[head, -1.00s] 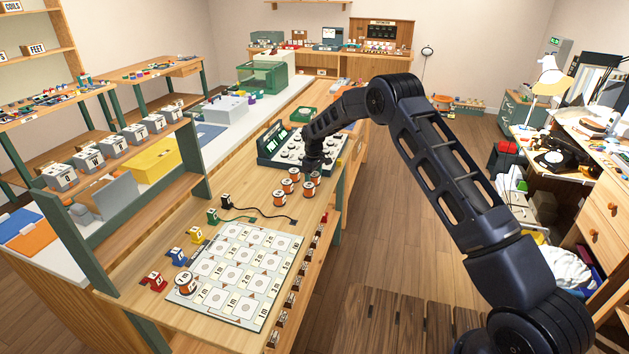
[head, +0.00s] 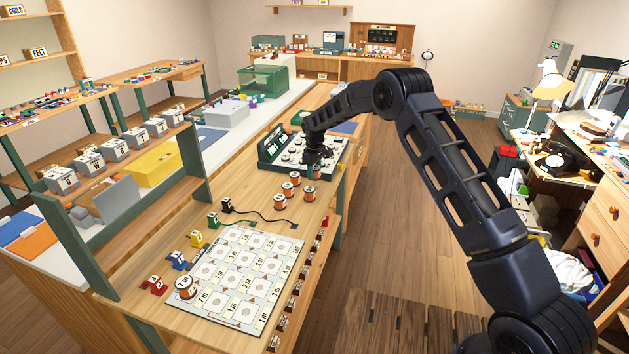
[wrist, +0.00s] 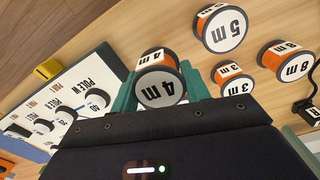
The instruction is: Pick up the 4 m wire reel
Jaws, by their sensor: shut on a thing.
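The 4 m wire reel (wrist: 158,85) is an orange spool with a grey end face marked "4 m". In the wrist view it sits between the green fingers of my gripper (wrist: 160,82), which is shut on it. In the head view my gripper (head: 316,170) points down at the workbench, beside the dial panel, and mostly hides the held reel. I cannot tell whether the reel touches the bench. Close to it stand the 5 m reel (wrist: 223,28), the 3 m reel (wrist: 232,80) and the 8 m reel (wrist: 288,62).
The dial panel (head: 272,160) is left of my gripper. Several orange reels (head: 287,188) stand just in front. A black cable (head: 262,216) lies nearer, before the grid board (head: 228,285) and a lone reel (head: 186,287). The bench's right edge is close to my gripper.

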